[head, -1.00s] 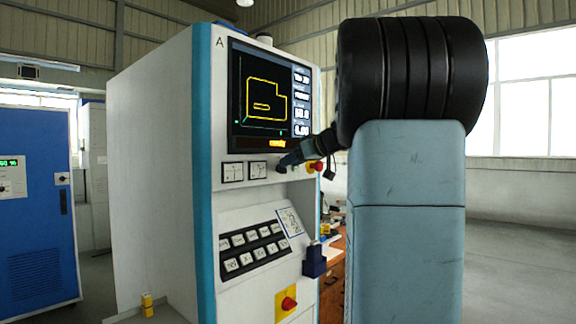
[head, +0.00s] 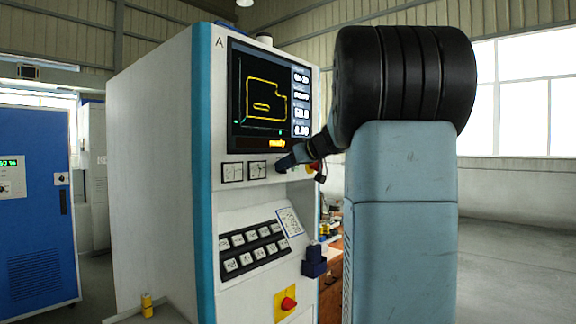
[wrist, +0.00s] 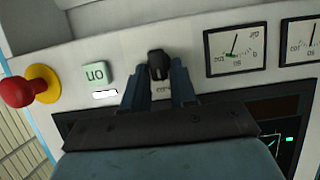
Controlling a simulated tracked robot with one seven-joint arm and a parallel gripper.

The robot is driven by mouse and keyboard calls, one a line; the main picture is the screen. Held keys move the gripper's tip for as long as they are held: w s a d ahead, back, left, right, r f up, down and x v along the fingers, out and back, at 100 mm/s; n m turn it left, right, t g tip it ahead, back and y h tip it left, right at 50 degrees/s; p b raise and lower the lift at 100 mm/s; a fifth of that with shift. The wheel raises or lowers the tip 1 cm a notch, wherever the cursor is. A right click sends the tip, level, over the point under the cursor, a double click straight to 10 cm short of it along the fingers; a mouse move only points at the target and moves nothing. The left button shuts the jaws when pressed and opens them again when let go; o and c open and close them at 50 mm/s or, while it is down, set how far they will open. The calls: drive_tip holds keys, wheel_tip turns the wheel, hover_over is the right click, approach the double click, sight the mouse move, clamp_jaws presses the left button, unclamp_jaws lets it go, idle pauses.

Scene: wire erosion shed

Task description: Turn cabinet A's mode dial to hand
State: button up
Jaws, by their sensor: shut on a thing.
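Cabinet A (head: 155,170) is a tall white cabinet with blue edges and a letter A at its top corner. Its mode dial (wrist: 158,56) is a small black knob on the strip by the screen. My gripper (wrist: 159,72) is shut on the dial, one finger on each side. In the head view my gripper (head: 284,163) reaches the panel just right of the two meters, and the dial is hidden behind it. The printing around the dial is partly covered by the fingers, so its setting cannot be read.
In the wrist view a green button (wrist: 96,74) and a red emergency stop (wrist: 17,92) on yellow lie left of the dial, two meters (wrist: 236,51) right. The cabinet's screen (head: 268,98) is close to my gripper. A keypad (head: 252,250) and red knob (head: 289,303) sit lower.

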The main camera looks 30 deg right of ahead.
drive_tip(key=shift+d, duration=0.1)
clamp_jaws()
drive_tip(key=shift+w+d+f+m+y, duration=0.1)
drive_tip(key=shift+d+f+m+y, duration=0.15)
drive_tip(key=shift+m+y, duration=1.1)
drive_tip(key=shift+w+d+f+m+y, duration=0.15)
drive_tip(key=shift+m+y, duration=0.55)
drive_tip(key=shift+m, duration=1.3)
drive_tip(key=shift+w+d+f+m+y, duration=0.1)
drive_tip(key=shift+d+f+m+y, duration=0.2)
drive_tip(key=shift+m+y, duration=1.05)
drive_tip(key=shift+m+h, duration=0.3)
drive_tip(key=shift+m, duration=0.1)
